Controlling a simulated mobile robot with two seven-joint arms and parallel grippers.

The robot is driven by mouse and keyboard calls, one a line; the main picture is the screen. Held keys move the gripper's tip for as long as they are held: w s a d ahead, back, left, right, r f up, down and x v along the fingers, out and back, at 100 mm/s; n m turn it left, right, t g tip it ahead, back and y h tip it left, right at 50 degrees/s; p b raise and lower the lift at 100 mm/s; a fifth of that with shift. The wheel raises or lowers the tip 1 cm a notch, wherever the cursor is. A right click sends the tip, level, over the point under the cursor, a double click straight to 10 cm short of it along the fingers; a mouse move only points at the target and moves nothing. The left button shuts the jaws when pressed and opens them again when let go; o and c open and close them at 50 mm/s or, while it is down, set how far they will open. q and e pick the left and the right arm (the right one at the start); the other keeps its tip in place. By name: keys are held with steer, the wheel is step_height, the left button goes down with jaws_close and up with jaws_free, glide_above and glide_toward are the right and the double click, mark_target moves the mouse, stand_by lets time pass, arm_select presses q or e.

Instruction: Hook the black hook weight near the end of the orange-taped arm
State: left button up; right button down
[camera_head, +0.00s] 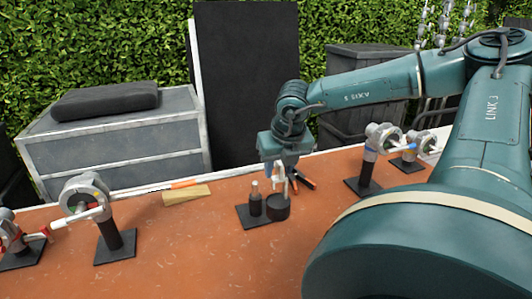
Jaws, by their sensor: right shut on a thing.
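The black hook weight (278,208) is a short dark cylinder with a pale hook on top, low over or on the small black base plate. My right gripper (279,176) points down directly above it, shut on its hook; the fingertips are small and partly hard to make out. The orange-taped arm (150,188) is a thin pale rod reaching right from a grey clamp head (84,192) on a black post. Its orange tape (184,184) is near the right end, to the left of my gripper. My left gripper is not in view.
A wooden wedge (190,196) lies under the taped end. A dark peg (255,204) stands left of the weight. Orange-and-black tools lie behind it. Clamp stands (368,165) are at right, another at far left (20,250). The front middle of the orange-brown table (210,265) is clear.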

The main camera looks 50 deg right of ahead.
steer(key=d+r+m+g+h+b, duration=0.2)
steer(key=d+r+m+g, duration=0.3)
steer(key=m, duration=0.9)
arm_select(q)
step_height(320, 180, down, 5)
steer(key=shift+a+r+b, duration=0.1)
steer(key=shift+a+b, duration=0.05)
steer(key=shift+b, duration=0.85)
arm_select(e)
steer(key=w+a+f+m, duration=0.2)
steer(key=w+a+m, duration=0.1)
steer(key=w+a, duration=0.2)
steer(key=a, duration=0.2)
steer(key=shift+a+f+m+g+y, duration=0.3)
steer(key=shift+a+f+y, duration=0.05)
steer(key=shift+y, duration=0.05)
steer(key=shift+w+d, duration=0.5)
steer(key=shift+w, duration=0.3)
steer(key=shift+w+d, duration=0.4)
steer(key=shift+w, duration=0.2)
steer(key=shift+w+d, duration=0.35)
steer(key=shift+w, duration=0.4)
